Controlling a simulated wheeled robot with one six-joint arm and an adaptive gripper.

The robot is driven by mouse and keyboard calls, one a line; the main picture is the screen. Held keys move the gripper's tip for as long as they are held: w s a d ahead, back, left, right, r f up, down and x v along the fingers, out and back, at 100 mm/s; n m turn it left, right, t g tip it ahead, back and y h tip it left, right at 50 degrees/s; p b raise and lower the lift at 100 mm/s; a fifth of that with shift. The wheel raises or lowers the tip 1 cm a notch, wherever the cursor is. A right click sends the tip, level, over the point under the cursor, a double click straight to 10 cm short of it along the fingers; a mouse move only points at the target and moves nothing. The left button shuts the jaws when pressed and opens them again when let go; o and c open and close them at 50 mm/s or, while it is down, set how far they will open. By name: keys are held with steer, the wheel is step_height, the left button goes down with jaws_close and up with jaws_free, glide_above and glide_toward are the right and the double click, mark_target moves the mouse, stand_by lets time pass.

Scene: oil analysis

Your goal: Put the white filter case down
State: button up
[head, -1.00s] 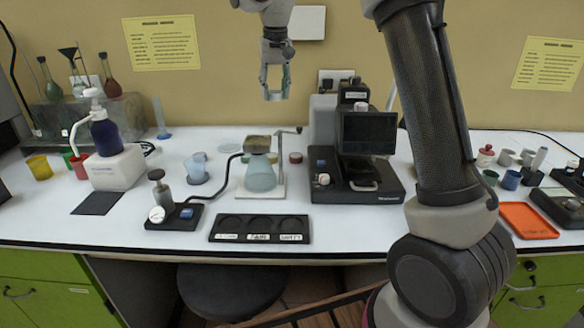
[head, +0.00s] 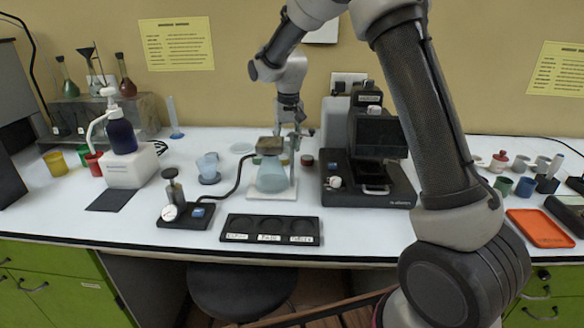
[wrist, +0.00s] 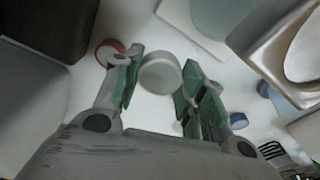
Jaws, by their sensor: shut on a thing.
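The white filter case (wrist: 160,74) is a round, pale, shallow piece between my fingertips in the wrist view. My gripper (wrist: 158,80) is shut on it with its green-padded fingers at either side. In the head view my gripper (head: 291,143) points down at the back of the bench, behind the filter stand with its flask. The case cannot be made out there. White bench surface shows below the case in the wrist view. I cannot tell whether the case touches it.
The filter stand's flask (head: 272,176) is in front, and a black instrument (head: 367,178) stands to the right. A black three-well tray (head: 270,229) lies at the front edge.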

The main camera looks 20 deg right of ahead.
mark_target(287, 171)
step_height(287, 171, down, 7)
steer(key=shift+f, duration=0.15)
stand_by(0.4)
steer(key=o, duration=0.8)
steer(key=shift+f, duration=0.15)
steer(key=shift+o, duration=0.2)
steer(key=r, duration=0.3)
steer(key=s+r, duration=0.1)
steer(key=r, duration=0.7)
steer(key=shift+s+r, duration=0.15)
steer(key=shift+r, duration=0.1)
steer(key=shift+o, duration=0.7)
steer(key=f+m, duration=0.1)
steer(key=f, duration=0.1)
steer(key=w+f+m+g, duration=0.1)
steer(key=f+m, duration=0.1)
steer(key=shift+w, duration=0.15)
steer(key=shift+w+f, duration=0.15)
steer(key=shift+f, duration=3.6)
